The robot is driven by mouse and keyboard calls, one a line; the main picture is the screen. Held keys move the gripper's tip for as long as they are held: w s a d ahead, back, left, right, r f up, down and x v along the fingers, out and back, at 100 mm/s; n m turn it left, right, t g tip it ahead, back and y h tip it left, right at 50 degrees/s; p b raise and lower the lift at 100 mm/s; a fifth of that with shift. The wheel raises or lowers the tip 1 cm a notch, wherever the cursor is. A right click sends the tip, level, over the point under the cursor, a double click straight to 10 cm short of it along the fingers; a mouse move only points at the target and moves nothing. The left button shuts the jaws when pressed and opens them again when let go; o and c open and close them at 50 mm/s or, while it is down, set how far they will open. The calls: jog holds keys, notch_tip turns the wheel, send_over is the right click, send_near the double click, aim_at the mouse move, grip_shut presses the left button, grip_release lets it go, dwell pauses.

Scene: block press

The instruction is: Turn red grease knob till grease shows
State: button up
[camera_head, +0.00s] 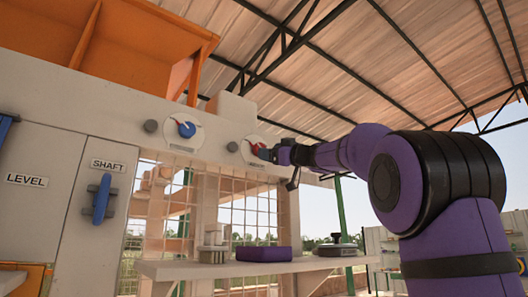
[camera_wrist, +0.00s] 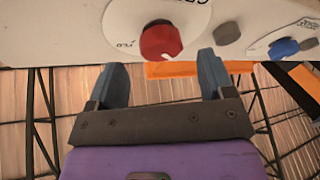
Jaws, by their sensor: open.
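The red grease knob (camera_wrist: 162,40) sits on a round white dial plate (camera_wrist: 128,22) on the pale machine face, with a white mark on its rim. In the head view the red knob (camera_head: 257,147) is partly hidden by my gripper (camera_head: 270,154). In the wrist view my gripper (camera_wrist: 161,72) is open. Its two blue-grey fingers stand apart, one to each side below the knob, with the knob's lower edge near the gap between their tips. I cannot tell whether they touch it. I cannot make out any grease.
A blue knob (camera_head: 187,129) is on a similar dial to the left, with dark round buttons (camera_head: 151,126) beside the dials. A blue shaft handle (camera_head: 101,198) is at left. An orange hopper (camera_head: 135,38) is above.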

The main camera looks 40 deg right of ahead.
jog(key=shift+x, duration=1.75)
jog(key=c, duration=0.9)
